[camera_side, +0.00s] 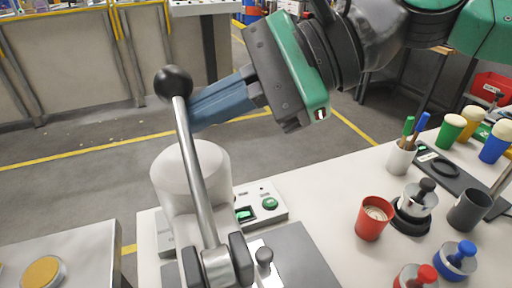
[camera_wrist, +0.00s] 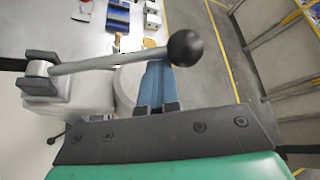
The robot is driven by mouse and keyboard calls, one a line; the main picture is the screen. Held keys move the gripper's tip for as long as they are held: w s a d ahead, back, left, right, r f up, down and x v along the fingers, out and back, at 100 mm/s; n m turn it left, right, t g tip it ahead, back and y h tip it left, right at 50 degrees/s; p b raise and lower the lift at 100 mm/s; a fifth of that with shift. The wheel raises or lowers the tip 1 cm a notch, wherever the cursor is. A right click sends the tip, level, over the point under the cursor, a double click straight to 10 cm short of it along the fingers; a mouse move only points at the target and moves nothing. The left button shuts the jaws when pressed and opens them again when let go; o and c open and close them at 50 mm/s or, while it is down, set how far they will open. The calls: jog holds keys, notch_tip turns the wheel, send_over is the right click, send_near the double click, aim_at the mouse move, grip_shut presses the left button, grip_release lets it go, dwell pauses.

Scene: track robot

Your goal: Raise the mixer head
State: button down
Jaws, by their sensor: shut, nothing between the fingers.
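The mixer's light grey body (camera_side: 180,190) stands on the white table in the side view. A steel lever (camera_side: 196,170) with a black ball knob (camera_side: 173,84) rises from a dark pivot bracket (camera_side: 218,266) in front of it. My gripper (camera_side: 196,112) has blue fingers, shut and empty, with their tips at the lever just below the knob. In the wrist view the lever (camera_wrist: 110,62) and knob (camera_wrist: 185,47) cross over the tips of my blue fingers (camera_wrist: 157,75). I cannot tell whether the fingers touch the lever. The fingers partly hide the mixer body (camera_wrist: 125,85) there.
To the right stand a red cup (camera_side: 373,217), a dark mug (camera_side: 468,209), a pen holder (camera_side: 401,158) and several tampers. A separate table with a round yellow-topped disc (camera_side: 44,272) is at the left.

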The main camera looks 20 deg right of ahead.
jog(key=v, duration=0.9)
jog(key=w+d+f+n+t+h, duration=0.1)
jog(key=d+f+n+h, duration=0.3)
jog(key=d+f, duration=0.2)
jog(key=w+d+f+n+t+h, duration=0.1)
jog(key=d+f+n+h, duration=0.3)
jog(key=d+f+n, duration=0.1)
jog(key=w+d+f+n+t+h, duration=0.1)
jog(key=d+f+n+h, duration=0.3)
jog(key=d+f, duration=0.3)
jog(key=shift+w+d+f+n, duration=0.2)
jog(key=shift+d+n, duration=0.1)
jog(key=shift+d, duration=0.35)
jog(key=shift+w+d+f+n, duration=0.1)
jog(key=shift+d+f+n, duration=0.15)
jog(key=shift+d, duration=0.45)
